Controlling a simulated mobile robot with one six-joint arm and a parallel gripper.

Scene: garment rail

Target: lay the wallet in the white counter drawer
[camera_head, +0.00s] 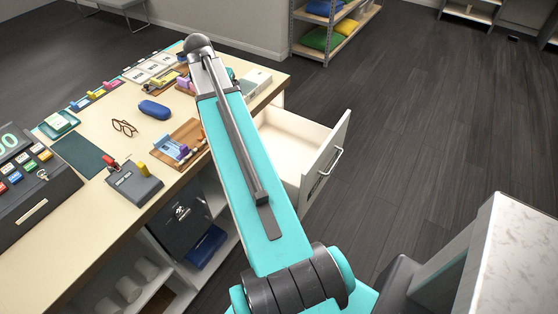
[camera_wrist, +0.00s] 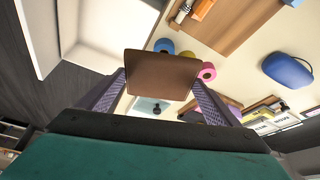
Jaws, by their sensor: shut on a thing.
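The wallet (camera_wrist: 162,75) is a flat brown rectangle held between the two fingers of my gripper (camera_wrist: 160,88) in the wrist view. My gripper is shut on it, and the wallet is above the counter. The white counter drawer (camera_head: 331,160) is pulled open at the counter's right side in the head view. Its visible interior is empty. The drawer also shows at the upper left of the wrist view (camera_wrist: 88,58), beside the wallet. In the head view my arm hides the gripper and the wallet.
The counter (camera_head: 92,208) carries a blue case (camera_head: 154,110), glasses (camera_head: 124,127), a wooden tray (camera_head: 196,128), a card terminal (camera_head: 134,184) and a cash register (camera_head: 35,200). Coloured tape rolls (camera_wrist: 207,72) lie beyond the wallet. Dark floor right of the drawer is open.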

